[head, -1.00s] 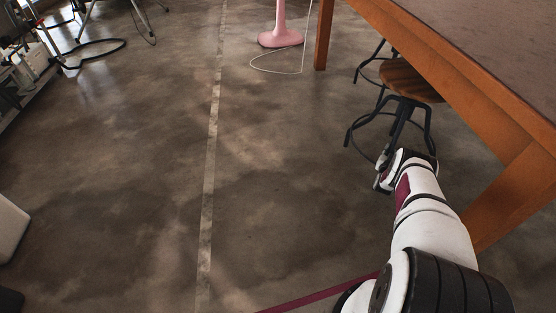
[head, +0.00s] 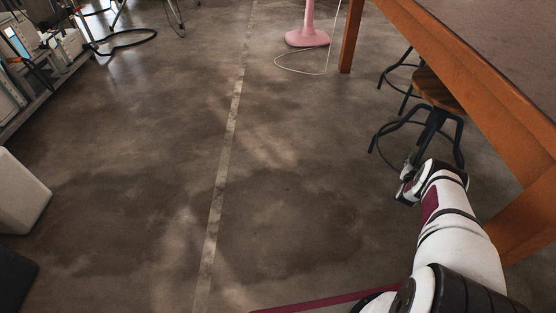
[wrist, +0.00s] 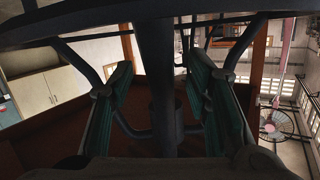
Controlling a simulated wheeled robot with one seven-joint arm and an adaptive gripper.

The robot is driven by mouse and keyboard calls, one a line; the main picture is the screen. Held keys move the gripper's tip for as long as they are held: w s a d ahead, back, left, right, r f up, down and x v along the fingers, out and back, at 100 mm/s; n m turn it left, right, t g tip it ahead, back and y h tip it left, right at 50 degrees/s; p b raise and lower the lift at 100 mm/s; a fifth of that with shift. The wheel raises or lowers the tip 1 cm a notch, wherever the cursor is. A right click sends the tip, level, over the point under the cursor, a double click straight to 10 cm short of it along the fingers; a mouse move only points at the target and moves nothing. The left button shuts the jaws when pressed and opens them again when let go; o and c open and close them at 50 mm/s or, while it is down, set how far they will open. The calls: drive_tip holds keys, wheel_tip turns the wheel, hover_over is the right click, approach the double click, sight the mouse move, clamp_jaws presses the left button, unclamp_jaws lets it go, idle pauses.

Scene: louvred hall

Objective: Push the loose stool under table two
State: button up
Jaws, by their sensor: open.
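The stool has a round wooden seat (head: 440,91) and dark metal legs (head: 432,125). It is upright at the side of the wooden table (head: 500,75), with its seat partly hidden by the tabletop edge. My gripper (head: 408,182) is low, at the near side of the stool's legs; its fingertips are hard to make out there. In the wrist view, my gripper (wrist: 160,105) is open, with teal pads on both sides of a dark upright post (wrist: 156,65), apparently part of the stool. Contact cannot be told. Nothing shows which table is table two.
More dark legs (head: 400,72) stand behind the stool; I cannot tell whether they are a second stool. A table leg (head: 350,40) stands beyond, near a pink stand (head: 307,36) with a thin cord. A pale box (head: 20,190) is at left. The middle floor is clear.

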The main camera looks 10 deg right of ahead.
drive_tip(key=p+v, duration=0.6)
drive_tip(key=v, duration=0.1)
drive_tip(key=shift+p, duration=0.4)
drive_tip(key=shift+a, duration=0.2)
drive_tip(key=v, duration=1.2)
drive_tip(key=shift+w, duration=0.1)
